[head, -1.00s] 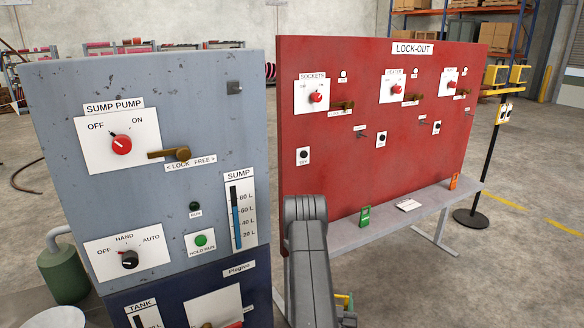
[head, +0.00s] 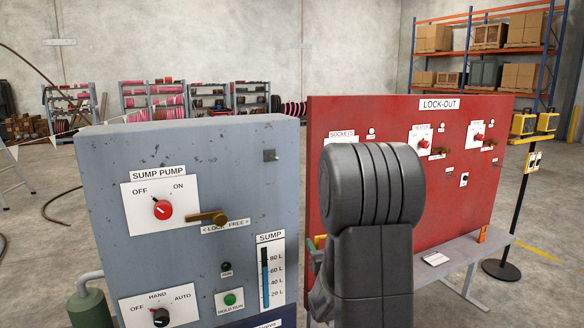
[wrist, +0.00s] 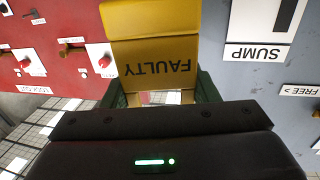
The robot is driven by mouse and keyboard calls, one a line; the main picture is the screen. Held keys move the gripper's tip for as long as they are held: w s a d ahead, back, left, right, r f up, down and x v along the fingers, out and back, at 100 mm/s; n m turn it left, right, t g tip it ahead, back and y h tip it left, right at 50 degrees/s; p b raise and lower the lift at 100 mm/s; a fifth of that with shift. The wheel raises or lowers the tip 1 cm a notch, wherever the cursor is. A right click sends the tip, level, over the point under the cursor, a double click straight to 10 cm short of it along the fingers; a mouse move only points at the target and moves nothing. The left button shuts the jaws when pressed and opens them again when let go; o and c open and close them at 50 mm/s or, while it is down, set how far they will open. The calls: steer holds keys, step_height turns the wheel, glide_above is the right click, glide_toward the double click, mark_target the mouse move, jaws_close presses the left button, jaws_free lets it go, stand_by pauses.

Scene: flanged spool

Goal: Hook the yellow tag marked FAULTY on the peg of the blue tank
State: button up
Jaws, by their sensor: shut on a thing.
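The yellow tag (wrist: 158,65) marked FAULTY is in the wrist view, its lettering upside down there. My gripper (wrist: 162,88) is shut on it, with a green finger at each side. In the head view my arm hides most of the gripper, and only a sliver of yellow and green shows at the arm's left edge. The dark blue panel (head: 264,324) is cut off at the bottom of the head view, below the grey-blue SUMP PUMP panel (head: 120,240). I cannot make out a peg on the dark blue panel. A small grey fitting (head: 270,155) is on the grey-blue panel's upper right.
The red LOCK-OUT board (head: 480,130) stands behind my arm, with switches and brass levers. A grey shelf (head: 455,262) below it holds a white card (head: 435,258) and an orange tag (head: 482,234). A black post (head: 512,215) stands at the right.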

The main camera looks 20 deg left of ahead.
steer(key=s+a+r+n+g+y+p, duration=0.1)
steer(key=s+r, duration=0.4)
steer(key=r, duration=0.6)
steer(key=s+a+r+n+g+y+p, duration=0.1)
steer(key=s+r, duration=0.5)
steer(key=r, duration=0.6)
steer(key=shift+s+a+r+y+p, duration=0.15)
steer(key=shift+s+a+y+p, duration=0.15)
steer(key=shift+a+p, duration=0.65)
steer(key=shift+w, duration=0.1)
steer(key=w+d+f+m+t+h, duration=0.15)
steer(key=w+d+f, duration=0.25)
steer(key=w+f, duration=0.45)
steer(key=w+d+f+m+t+h, duration=0.1)
steer(key=w+d+f+m+h, duration=0.25)
steer(key=f, duration=0.85)
steer(key=d+f+m+t+h, duration=0.4)
steer(key=d+f+h, duration=0.5)
steer(key=d+f, duration=1.2)
steer(key=s+f, duration=0.4)
steer(key=f, duration=0.2)
steer(key=shift+s+f+m+g, duration=0.2)
steer(key=shift+s+m+g, duration=0.1)
steer(key=shift+s+g, duration=0.05)
